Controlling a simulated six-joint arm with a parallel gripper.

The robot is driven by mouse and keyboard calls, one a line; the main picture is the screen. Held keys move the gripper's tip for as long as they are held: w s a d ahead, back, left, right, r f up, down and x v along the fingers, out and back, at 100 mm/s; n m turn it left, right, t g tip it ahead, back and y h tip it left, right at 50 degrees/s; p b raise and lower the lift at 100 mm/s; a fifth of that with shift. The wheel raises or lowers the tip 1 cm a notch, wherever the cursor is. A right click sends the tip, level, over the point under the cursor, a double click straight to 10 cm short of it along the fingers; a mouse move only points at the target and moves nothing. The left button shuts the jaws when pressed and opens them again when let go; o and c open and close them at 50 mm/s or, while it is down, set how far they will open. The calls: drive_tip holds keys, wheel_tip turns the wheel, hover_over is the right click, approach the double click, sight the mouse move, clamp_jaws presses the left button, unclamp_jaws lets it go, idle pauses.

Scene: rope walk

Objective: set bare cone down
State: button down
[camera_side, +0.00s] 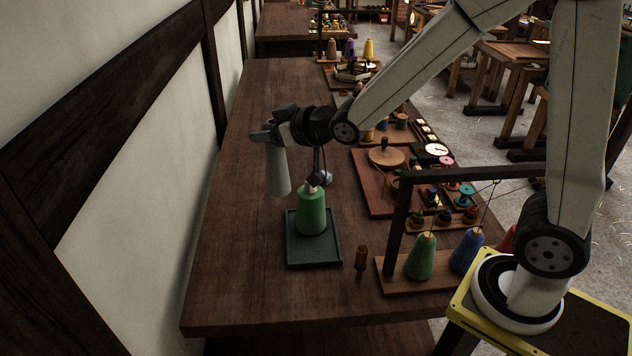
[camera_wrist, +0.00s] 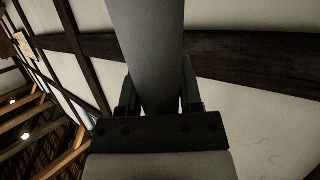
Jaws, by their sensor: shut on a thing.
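The bare cone (camera_side: 277,174) is pale grey-green with no yarn on it. It hangs nearly upright from my gripper (camera_side: 272,137) in the side view, over the left part of the table. My gripper is shut on its upper part. The cone also fills the upper middle of the wrist view (camera_wrist: 148,50), between the two dark fingers of my gripper (camera_wrist: 158,95). Its lower end appears clear of the table, but I cannot tell the height exactly. A green wound cone (camera_side: 312,210) stands on a dark green square tray (camera_side: 316,262), just right of and nearer than the bare cone.
The table (camera_side: 250,285) is bare left of and in front of the tray. A small brown bottle-like piece (camera_side: 361,258) stands right of the tray. A dark wooden frame (camera_side: 391,225) with green (camera_side: 421,257) and blue (camera_side: 466,251) cones stands farther right. A wall runs along the left.

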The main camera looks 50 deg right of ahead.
drive_tip(key=shift+d+r, duration=0.15)
drive_tip(key=shift+r, duration=0.4)
drive_tip(key=s+d+r+m+g+h, duration=0.2)
drive_tip(key=d+m+h, duration=0.35)
drive_tip(key=d, duration=0.35)
drive_tip(key=s+d+r+m+g+h, duration=0.1)
drive_tip(key=s+d+m+g+h, duration=0.1)
drive_tip(key=d+m+h, duration=0.45)
drive_tip(key=s+d+f+m+g+h, duration=0.2)
drive_tip(key=s+d+m+g, duration=0.25)
drive_tip(key=s, duration=0.25)
drive_tip(key=s+d+f+m+g+h, duration=0.25)
drive_tip(key=s+d+m+g, duration=0.2)
drive_tip(key=s, duration=0.25)
drive_tip(key=shift+w+f+n+g, duration=0.15)
drive_tip(key=shift+f+n, duration=0.15)
drive_tip(key=shift+f, duration=0.7)
drive_tip(key=shift+w+f+n+g, duration=0.15)
drive_tip(key=shift+f+n, duration=0.15)
drive_tip(key=shift+f, duration=0.65)
